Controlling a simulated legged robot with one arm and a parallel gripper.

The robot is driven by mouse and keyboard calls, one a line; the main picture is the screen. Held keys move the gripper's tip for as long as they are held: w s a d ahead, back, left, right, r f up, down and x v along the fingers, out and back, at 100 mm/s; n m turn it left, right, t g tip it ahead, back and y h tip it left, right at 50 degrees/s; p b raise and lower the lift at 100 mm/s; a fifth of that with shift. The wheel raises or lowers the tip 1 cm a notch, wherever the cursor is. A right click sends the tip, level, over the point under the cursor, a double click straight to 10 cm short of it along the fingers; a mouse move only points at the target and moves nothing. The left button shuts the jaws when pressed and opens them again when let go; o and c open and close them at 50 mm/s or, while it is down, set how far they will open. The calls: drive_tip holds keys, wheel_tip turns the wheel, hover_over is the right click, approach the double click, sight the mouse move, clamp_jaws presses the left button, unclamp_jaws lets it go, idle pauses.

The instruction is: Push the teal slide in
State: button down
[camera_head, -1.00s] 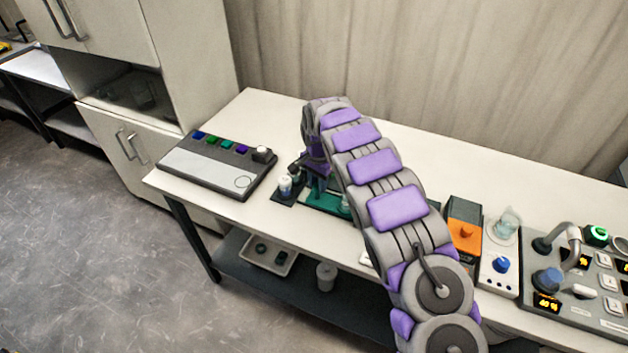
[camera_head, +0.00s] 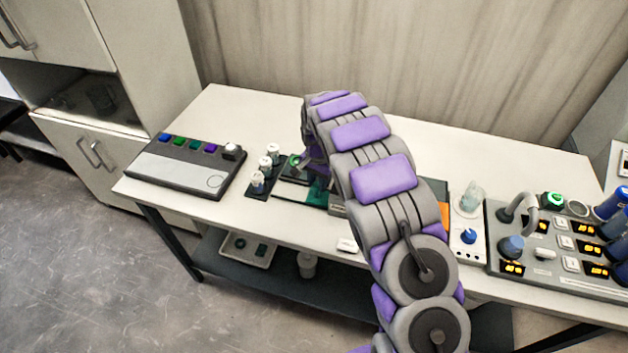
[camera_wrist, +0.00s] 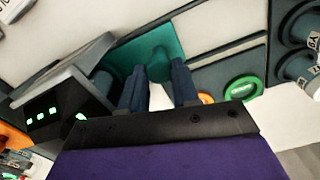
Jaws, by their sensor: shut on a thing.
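The teal slide (camera_wrist: 150,45) fills the middle of the wrist view, with a raised teal grip between my fingers. My gripper (camera_wrist: 158,72) is shut on that grip. In the head view a teal strip (camera_head: 290,190) shows beside my arm, at the table's middle. My arm hides the gripper and part of the slide there. A dark box with green lights (camera_wrist: 60,112) stands left of the slide in the wrist view. On the right, a grey panel (camera_wrist: 215,68) borders the slide. I cannot tell how far in the slide sits.
White-capped vials (camera_head: 258,182) stand left of the slide. A grey panel with coloured keys (camera_head: 185,165) lies at the table's left. A white unit with a blue knob (camera_head: 468,237) and a control console (camera_head: 555,245) are at right. A green-ringed button (camera_wrist: 243,88) is close to my right finger.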

drive_tip(key=c, duration=1.2)
unclamp_jaws()
drive_tip(key=shift+d, duration=0.15)
drive_tip(key=o, duration=0.4)
drive_tip(key=shift+d, duration=0.2)
drive_tip(key=shift+a, duration=0.25)
drive_tip(key=shift+r, duration=0.5)
wheel_tip(320, 180, up, 16)
drive_tip(key=p, duration=0.2)
drive_tip(key=shift+r+p, duration=0.15)
drive_tip(key=shift+p, duration=0.25)
